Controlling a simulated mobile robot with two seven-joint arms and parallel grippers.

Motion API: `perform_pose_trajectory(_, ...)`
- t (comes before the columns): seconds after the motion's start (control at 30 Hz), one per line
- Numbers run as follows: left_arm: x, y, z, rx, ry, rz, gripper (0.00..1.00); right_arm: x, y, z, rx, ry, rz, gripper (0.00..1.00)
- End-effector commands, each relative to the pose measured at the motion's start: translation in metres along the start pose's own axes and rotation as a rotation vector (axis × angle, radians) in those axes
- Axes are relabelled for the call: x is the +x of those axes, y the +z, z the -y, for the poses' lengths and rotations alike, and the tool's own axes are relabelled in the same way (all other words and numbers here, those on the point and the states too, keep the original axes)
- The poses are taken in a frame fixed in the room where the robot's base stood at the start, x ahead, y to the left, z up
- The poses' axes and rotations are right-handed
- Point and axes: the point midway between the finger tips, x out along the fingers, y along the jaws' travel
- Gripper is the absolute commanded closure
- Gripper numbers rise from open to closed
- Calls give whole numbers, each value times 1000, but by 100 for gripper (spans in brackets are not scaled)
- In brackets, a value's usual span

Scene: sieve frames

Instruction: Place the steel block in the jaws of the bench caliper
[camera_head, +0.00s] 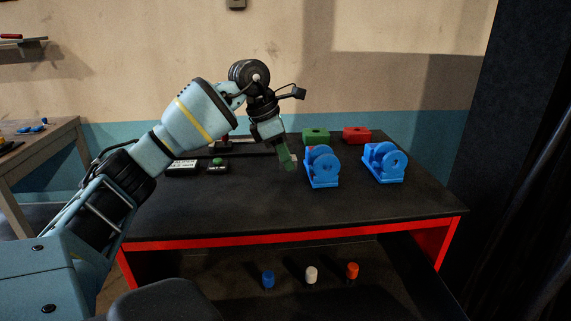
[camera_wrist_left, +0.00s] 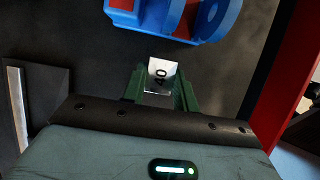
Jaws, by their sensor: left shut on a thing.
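My left gripper (camera_head: 289,161) hangs over the black bench top, just left of the nearer blue machine. In the head view the block shows only as a small pale patch (camera_head: 294,158) at the fingertips. A dark device with a pale bar (camera_head: 250,140), perhaps the bench caliper, stands at the back behind my arm and is partly hidden. I cannot make out its jaws. My right gripper is not in view.
Two blue machines (camera_head: 321,168) (camera_head: 385,163) stand on the bench (camera_head: 290,213). A green block (camera_head: 316,135) and a red block (camera_head: 357,135) lie behind. A labelled box (camera_head: 182,167) and a green-button box (camera_head: 218,166) are at left. The front of the bench top is clear.

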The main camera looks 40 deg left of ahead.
Motion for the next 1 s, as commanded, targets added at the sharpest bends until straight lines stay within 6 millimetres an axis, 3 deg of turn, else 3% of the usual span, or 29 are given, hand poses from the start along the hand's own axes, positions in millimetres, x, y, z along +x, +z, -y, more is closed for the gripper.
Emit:
perform_pose_trajectory(0.07,-12,6,0,1,2,5,100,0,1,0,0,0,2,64)
perform_pose_trajectory(0.27,-11,3,30,4,1,-1,100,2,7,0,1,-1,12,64)
perform_pose_trajectory(0.7,-20,3,122,5,1,0,100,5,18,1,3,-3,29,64)
perform_pose_trajectory(1.0,-24,4,156,2,1,2,100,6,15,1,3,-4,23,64)
